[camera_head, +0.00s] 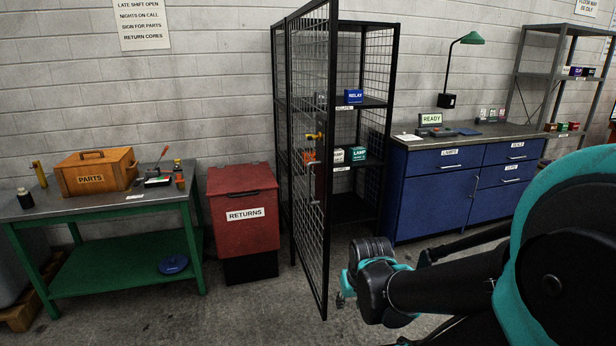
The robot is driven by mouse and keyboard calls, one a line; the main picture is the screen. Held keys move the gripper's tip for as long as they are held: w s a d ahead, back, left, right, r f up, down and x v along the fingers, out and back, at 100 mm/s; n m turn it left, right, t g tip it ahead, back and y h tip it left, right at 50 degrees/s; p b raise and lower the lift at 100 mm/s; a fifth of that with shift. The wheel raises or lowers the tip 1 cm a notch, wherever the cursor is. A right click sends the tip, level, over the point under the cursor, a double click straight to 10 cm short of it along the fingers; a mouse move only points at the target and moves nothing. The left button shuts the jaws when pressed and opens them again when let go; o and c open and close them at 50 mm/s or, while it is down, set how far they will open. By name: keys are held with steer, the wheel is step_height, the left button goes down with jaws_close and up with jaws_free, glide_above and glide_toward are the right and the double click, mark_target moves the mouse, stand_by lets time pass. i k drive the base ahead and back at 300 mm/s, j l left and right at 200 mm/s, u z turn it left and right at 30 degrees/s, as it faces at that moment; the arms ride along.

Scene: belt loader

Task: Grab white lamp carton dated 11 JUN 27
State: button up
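A white carton (338,155) with print that looks like "LAMP" stands on the middle shelf of a black mesh cage (390,95). Its date is too small to read. A green carton marked LAMP (357,154) stands just right of it. An orange carton (309,155) shows through the mesh door to its left. My gripper (343,299) is low in front of the cage, right of the door's lower end and well apart from the cartons. Its fingers are small and partly hidden by my wrist, so I cannot tell their opening.
A blue RELAY carton (353,96) is on the shelf above. A red RETURNS bin (243,210) stands left, blue drawers (425,190) right. More small cartons (575,71) sit on the far-right rack.

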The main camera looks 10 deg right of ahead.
mark_target(339, 153)
steer(key=i+l+u, duration=0.15)
steer(key=i+l, duration=0.75)
steer(key=l, duration=0.25)
steer(key=i+l, duration=0.15)
steer(key=l, duration=0.25)
steer(key=i+l+u, duration=0.1)
steer(key=l, duration=0.25)
steer(key=i+l, duration=0.15)
steer(key=l, duration=0.2)
steer(key=i+l, duration=0.1)
steer(key=l, duration=0.3)
steer(key=j+u, duration=0.05)
